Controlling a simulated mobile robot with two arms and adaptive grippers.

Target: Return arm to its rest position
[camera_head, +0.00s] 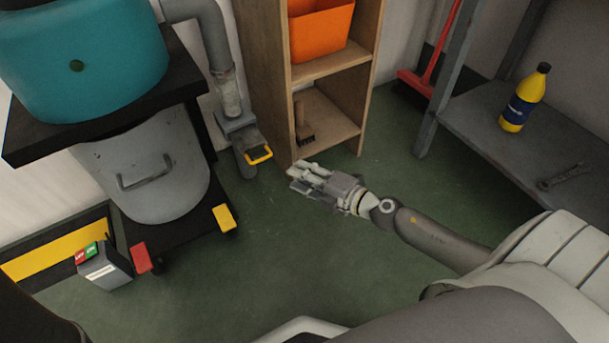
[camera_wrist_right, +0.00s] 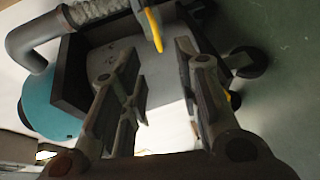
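My right arm reaches in from the right in the head view. Its gripper (camera_head: 302,178) is held out over the green floor, in front of the wooden shelf. In the right wrist view its two fingers (camera_wrist_right: 165,95) stand apart with a clear gap between them, and nothing is held. My left gripper does not show in either view.
A teal-topped machine with a grey bin (camera_head: 150,165) stands at left, with a yellow-handled pipe valve (camera_head: 258,155) beside it. A wooden shelf (camera_head: 328,66) holds an orange bin (camera_head: 320,32) and a brush (camera_head: 304,125). A grey bench (camera_head: 470,112) carries a yellow bottle (camera_head: 523,98).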

